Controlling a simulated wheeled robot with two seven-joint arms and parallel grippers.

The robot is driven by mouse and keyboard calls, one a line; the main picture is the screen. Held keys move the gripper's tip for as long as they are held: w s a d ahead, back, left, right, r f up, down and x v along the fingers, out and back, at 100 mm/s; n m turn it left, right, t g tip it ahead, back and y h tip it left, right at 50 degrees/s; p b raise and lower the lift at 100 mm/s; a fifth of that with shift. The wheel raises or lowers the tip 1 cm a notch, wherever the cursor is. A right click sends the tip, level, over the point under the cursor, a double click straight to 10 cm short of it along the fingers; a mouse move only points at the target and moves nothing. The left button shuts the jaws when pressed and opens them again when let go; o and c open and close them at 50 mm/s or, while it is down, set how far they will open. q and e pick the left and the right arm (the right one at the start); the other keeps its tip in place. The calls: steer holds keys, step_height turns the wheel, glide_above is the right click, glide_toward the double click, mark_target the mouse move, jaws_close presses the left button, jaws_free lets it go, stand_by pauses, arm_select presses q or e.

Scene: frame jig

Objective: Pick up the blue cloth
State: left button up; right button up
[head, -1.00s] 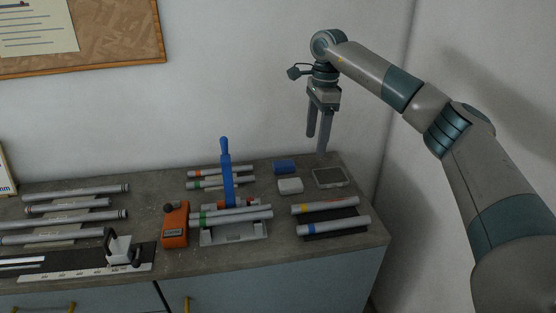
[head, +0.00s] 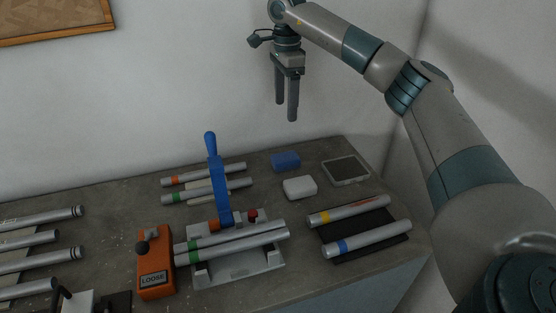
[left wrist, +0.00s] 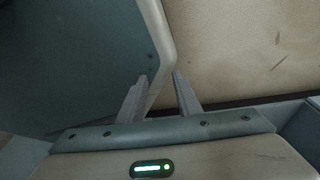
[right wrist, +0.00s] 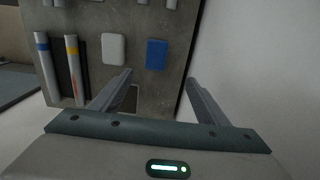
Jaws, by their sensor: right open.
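The blue cloth (head: 286,161) is a small folded block lying near the back of the grey worktop, right of the middle. It also shows in the right wrist view (right wrist: 157,54), beyond the fingers. My right gripper (head: 287,112) is open and empty, pointing down above and behind the cloth, clearly apart from it. Its fingers also show spread in the right wrist view (right wrist: 160,76). My left gripper (left wrist: 160,75) shows only in its wrist view. Its fingers are apart with nothing seen between them, near a pale surface and a grey-green panel.
A white block (head: 300,188) lies just in front of the cloth. A dark-topped tray (head: 346,171) is to its right. Tubes lie on a black mat (head: 322,238). A clamp jig with an upright blue lever (head: 217,180) and an orange box (head: 155,262) stand left. The wall is behind.

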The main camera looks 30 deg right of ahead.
steer(key=p, duration=0.2)
glide_toward(286, 155)
step_height(286, 155, down, 3)
steer(key=shift+f+p, duration=0.1)
steer(key=shift+p, duration=1.05)
arm_select(q)
steer(key=s+a+r+g, duration=0.1)
steer(key=s+a+r, duration=0.1)
steer(key=s, duration=0.3)
steer(key=shift+r, duration=0.6)
arm_select(e)
steer(key=shift+f, duration=0.3)
arm_select(q)
steer(key=shift+d+r, duration=0.1)
